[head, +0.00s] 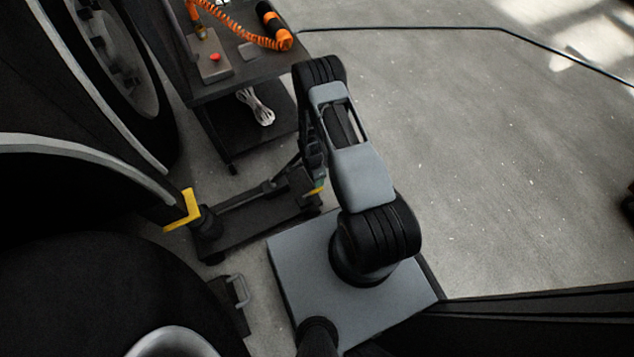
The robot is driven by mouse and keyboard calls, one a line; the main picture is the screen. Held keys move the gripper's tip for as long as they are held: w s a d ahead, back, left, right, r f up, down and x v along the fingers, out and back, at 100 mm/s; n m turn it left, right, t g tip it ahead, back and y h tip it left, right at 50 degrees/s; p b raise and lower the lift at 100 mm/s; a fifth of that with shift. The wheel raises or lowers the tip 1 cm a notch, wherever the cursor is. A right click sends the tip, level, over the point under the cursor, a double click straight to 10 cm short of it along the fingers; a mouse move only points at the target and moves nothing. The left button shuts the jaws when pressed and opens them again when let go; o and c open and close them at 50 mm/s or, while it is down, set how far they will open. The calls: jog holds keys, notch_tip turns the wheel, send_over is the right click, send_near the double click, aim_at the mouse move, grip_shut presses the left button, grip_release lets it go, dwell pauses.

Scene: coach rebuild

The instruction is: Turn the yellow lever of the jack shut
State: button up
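The jack (250,228) is a low dark trolley jack on the floor, in the middle left of the head view. Its round head (207,222) stands beside a yellow angled piece (185,211) at the edge of the coach's dark body. A small yellow part (317,191), perhaps the lever, shows at the jack's right end, beside a bit of green. My gripper (312,176) hangs down at that end, close to the yellow part. My own arm hides much of it. I cannot tell whether it touches the lever or whether its fingers are open.
A dark cart (243,80) stands behind the jack, with an orange coiled hose (240,32), a box with a red button (214,64) and a white cable bundle (256,107). Coach wheels (122,62) fill the left. A dark cable (420,29) crosses otherwise open floor at right.

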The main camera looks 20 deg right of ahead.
notch_tip(320, 180, up, 7)
jog(key=w+p, duration=0.1)
jog(key=p, duration=0.1)
jog(key=shift+w+r, duration=0.2)
dwell(0.4)
notch_tip(320, 180, up, 45)
jog(key=w+a+n+t+p, duration=0.25)
jog(key=n+p, duration=0.55)
jog(key=p, duration=1)
jog(key=s+r+n+t+p, duration=0.1)
jog(key=s+r+n+p, duration=0.2)
jog(key=r, duration=0.7)
jog(key=s+r+n+t+p, duration=0.1)
jog(key=s+r+n+p, duration=0.2)
jog(key=s+r+p, duration=0.3)
jog(key=s+a+r+n+t+p, duration=0.1)
jog(key=s+r+n+p, duration=0.2)
jog(key=r, duration=1)
jog(key=shift+s+r+p, duration=0.4)
jog(key=shift+s+p, duration=0.65)
jog(key=shift+s, duration=0.15)
